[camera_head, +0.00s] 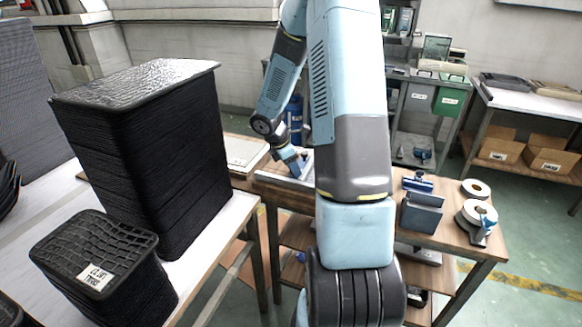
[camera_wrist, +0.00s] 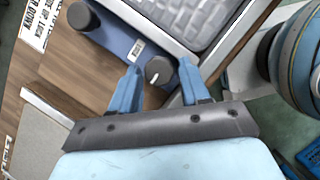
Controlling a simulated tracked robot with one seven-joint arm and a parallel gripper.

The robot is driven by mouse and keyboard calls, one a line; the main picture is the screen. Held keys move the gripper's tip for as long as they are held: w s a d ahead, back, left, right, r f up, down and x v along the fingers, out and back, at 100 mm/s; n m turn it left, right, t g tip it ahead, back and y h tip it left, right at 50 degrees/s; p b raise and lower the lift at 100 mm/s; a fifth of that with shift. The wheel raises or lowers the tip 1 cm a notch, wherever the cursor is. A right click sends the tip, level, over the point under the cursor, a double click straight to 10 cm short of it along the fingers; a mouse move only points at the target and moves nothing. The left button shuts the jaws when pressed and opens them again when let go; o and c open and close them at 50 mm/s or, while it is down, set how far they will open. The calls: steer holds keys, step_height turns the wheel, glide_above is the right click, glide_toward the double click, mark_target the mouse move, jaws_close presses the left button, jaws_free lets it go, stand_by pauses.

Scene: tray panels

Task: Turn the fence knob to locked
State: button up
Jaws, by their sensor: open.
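In the wrist view a dark round knob (camera_wrist: 160,71) with a white pointer line sits at the end of the blue fence bar (camera_wrist: 116,36), which carries a small white label. A second dark knob (camera_wrist: 81,16) is at the bar's other visible end. My gripper (camera_wrist: 158,68) is open, with one blue finger on each side of the first knob. I cannot tell whether the fingers touch it. In the head view my gripper (camera_head: 298,170) is down at the wooden bench, and the fence and its knobs are too small or hidden to make out.
A tall stack of black trays (camera_head: 145,160) stands on the left table. Tape rolls (camera_head: 477,212) and a blue-grey holder (camera_head: 421,212) stand on the bench's right. My arm hides the bench's middle.

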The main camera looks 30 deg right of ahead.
steer(key=c, duration=0.7)
steer(key=shift+a, duration=0.15)
steer(key=shift+c, duration=0.3)
